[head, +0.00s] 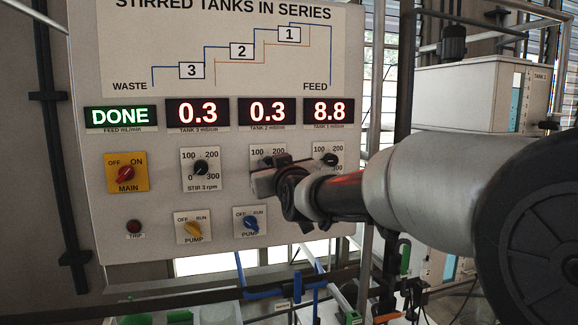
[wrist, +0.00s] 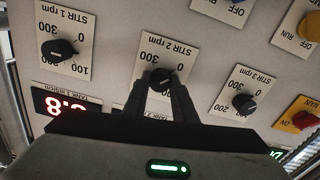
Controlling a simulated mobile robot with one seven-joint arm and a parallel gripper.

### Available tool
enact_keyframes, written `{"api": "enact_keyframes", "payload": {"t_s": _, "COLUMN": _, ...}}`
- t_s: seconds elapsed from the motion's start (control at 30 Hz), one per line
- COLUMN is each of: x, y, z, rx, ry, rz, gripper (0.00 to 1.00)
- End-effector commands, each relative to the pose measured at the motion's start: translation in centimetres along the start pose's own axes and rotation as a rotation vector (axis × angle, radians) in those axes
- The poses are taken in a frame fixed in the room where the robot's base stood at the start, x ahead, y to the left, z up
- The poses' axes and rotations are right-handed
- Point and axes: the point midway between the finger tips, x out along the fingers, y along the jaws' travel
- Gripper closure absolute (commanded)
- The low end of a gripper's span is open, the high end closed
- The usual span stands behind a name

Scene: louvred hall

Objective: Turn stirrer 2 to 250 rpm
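The stirrer 2 knob (wrist: 161,77) is a black round knob on a white plate marked "STIR 2 rpm" (wrist: 170,45), upside down in the wrist view. My gripper (wrist: 161,84) is at this knob, one dark finger on each side of it. The fingers look closed against its sides. Which way its pointer faces is hidden. In the head view my gripper (head: 262,175) covers most of the stirrer 2 dial plate (head: 262,152); only its top with 100 and 200 shows.
The stirrer 1 knob (head: 329,160) and stirrer 3 knob (head: 200,168) sit on either side. Below are a yellow pump switch (head: 194,229) and a blue pump switch (head: 251,224). The red main switch (head: 125,174) is left. Displays above read DONE, 0.3, 0.3 and 8.8.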

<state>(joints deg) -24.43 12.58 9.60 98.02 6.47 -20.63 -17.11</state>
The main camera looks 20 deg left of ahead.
Motion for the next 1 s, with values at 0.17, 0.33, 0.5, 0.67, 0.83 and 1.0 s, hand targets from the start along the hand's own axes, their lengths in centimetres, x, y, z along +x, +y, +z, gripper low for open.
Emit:
{"api": "enact_keyframes", "payload": {"t_s": 0.17, "x": -0.02, "y": -0.01, "z": 0.01, "rx": 0.002, "ry": 0.0, "rz": 0.0, "gripper": 0.98}}
{"api": "enact_keyframes", "payload": {"t_s": 0.33, "x": -0.02, "y": -0.02, "z": 0.1, "rx": 0.03, "ry": 0.001, "rz": 0.0, "gripper": 0.98}}
{"api": "enact_keyframes", "payload": {"t_s": 0.5, "x": -0.03, "y": -0.02, "z": 0.3, "rx": 0.106, "ry": 0.002, "rz": 0.0, "gripper": 0.98}}
{"api": "enact_keyframes", "payload": {"t_s": 0.67, "x": -0.03, "y": -0.04, "z": 0.38, "rx": 0.225, "ry": 0.003, "rz": 0.0, "gripper": 0.98}}
{"api": "enact_keyframes", "payload": {"t_s": 0.83, "x": -0.02, "y": 0.02, "z": 0.41, "rx": 0.385, "ry": 0.003, "rz": 0.001, "gripper": 0.98}}
{"api": "enact_keyframes", "payload": {"t_s": 1.0, "x": -0.01, "y": 0.02, "z": 0.36, "rx": 0.547, "ry": 0.002, "rz": 0.0, "gripper": 0.98}}
